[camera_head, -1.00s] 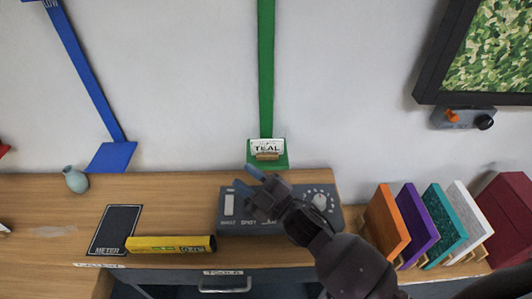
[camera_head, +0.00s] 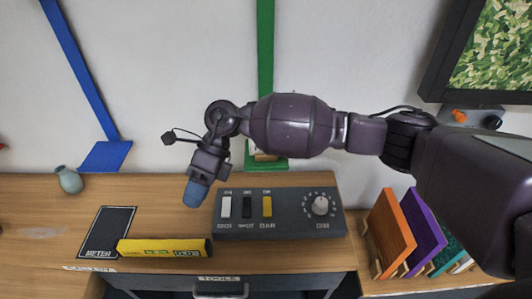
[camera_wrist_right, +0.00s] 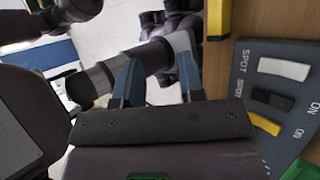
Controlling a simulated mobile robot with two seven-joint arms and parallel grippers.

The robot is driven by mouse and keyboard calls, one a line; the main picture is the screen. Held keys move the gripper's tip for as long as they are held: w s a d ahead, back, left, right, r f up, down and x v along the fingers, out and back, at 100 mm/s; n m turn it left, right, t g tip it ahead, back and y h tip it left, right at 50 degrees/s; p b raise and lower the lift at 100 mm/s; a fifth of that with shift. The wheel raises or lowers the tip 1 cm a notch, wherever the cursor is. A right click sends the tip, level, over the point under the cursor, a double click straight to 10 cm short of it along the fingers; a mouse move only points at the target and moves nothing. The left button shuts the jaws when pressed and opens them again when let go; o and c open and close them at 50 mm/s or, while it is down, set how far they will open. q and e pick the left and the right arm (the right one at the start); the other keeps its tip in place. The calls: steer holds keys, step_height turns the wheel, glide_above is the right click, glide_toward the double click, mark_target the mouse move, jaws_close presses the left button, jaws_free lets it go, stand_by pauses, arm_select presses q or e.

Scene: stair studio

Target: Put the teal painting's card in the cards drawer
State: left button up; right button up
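The green ledge (camera_head: 280,164) on the wall has a small wooden clip (camera_head: 264,157) on it. My right arm crosses in front, so I cannot tell whether the TEAL card is still there. My right gripper (camera_head: 196,193) points down just left of the switch panel, above the desk. In the right wrist view its two blue fingers (camera_wrist_right: 160,78) are apart, with no card visible between them. The teal painting (camera_head: 446,250) stands in the rack, partly hidden by my arm. A drawer front labelled TOOLS (camera_head: 219,280) is below the desk edge; no cards label is readable. My left gripper is not in view.
The switch panel (camera_head: 278,227), yellow box (camera_head: 165,247) and black METER mat (camera_head: 107,232) lie on the desk (camera_head: 160,195). A small vase (camera_head: 69,180) stands at left. Orange (camera_head: 390,232) and purple (camera_head: 425,230) panels stand at right.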

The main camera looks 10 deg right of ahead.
steer(key=w+d+r+n+t+h+b, duration=0.1)
steer(key=w+d+r+t+h, duration=0.25)
steer(key=w+d+h, duration=0.3)
steer(key=w+d+r+t+h, duration=0.2)
steer(key=w+d+r+h, duration=0.3)
steer(key=w+d, duration=0.3)
steer(key=shift+y, duration=0.35)
steer(key=x, duration=0.4)
steer(key=shift+s+f, duration=0.25)
steer(key=shift+f, duration=0.05)
steer(key=shift+a+x, duration=0.2)
steer(key=shift+x, duration=2.55)
steer(key=shift+s+a, duration=0.1)
jaws_close()
